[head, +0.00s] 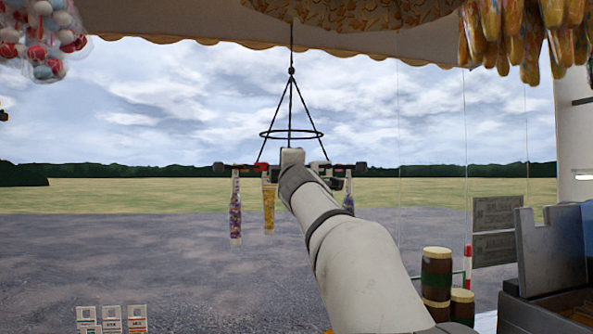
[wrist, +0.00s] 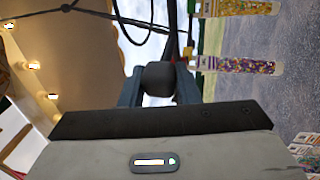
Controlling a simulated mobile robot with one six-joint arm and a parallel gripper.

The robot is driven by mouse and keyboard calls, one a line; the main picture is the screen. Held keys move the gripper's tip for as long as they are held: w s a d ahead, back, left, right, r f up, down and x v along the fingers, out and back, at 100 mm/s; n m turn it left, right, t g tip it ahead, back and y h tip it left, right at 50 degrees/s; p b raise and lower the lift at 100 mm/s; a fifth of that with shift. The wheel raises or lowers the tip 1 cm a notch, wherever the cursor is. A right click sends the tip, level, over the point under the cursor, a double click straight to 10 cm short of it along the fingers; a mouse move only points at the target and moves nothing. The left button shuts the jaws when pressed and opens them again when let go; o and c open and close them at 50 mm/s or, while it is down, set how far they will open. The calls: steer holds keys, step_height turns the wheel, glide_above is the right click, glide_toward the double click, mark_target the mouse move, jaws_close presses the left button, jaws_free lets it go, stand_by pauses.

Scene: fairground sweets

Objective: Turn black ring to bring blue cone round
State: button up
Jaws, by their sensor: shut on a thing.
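A black ring hangs on rods from the awning; its thin upper hoop (head: 291,134) shows above my arm, and a lower level bar with dark knobs (head: 219,168) shows on both sides of it. My gripper (wrist: 160,88) is shut on a dark round knob (wrist: 160,76) of this ring in the wrist view; the head view hides its fingertips behind my wrist. A purple cone (head: 236,212) and a yellow cone (head: 269,207) hang left of my arm. A bluish cone (head: 349,202) hangs right, partly behind my arm. The wrist view also shows the yellow cone (wrist: 238,7) and purple cone (wrist: 240,65).
Bagged sweets (head: 45,35) hang at top left and long yellow bags (head: 515,35) at top right. Brown-and-green barrels (head: 436,275) and a grey metal unit (head: 550,250) stand at right. Small labelled packs (head: 112,318) sit at lower left. Space left of the ring is open.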

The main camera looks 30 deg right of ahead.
steer(key=w+a+b, duration=0.1)
steer(key=a, duration=0.1)
steer(key=w+a+b, duration=0.1)
steer(key=w+a, duration=0.1)
steer(key=shift+w+a, duration=0.15)
steer(key=shift+a, duration=0.1)
steer(key=o, duration=0.7)
steer(key=b+v, duration=0.4)
steer(key=v, duration=0.6)
stand_by(0.4)
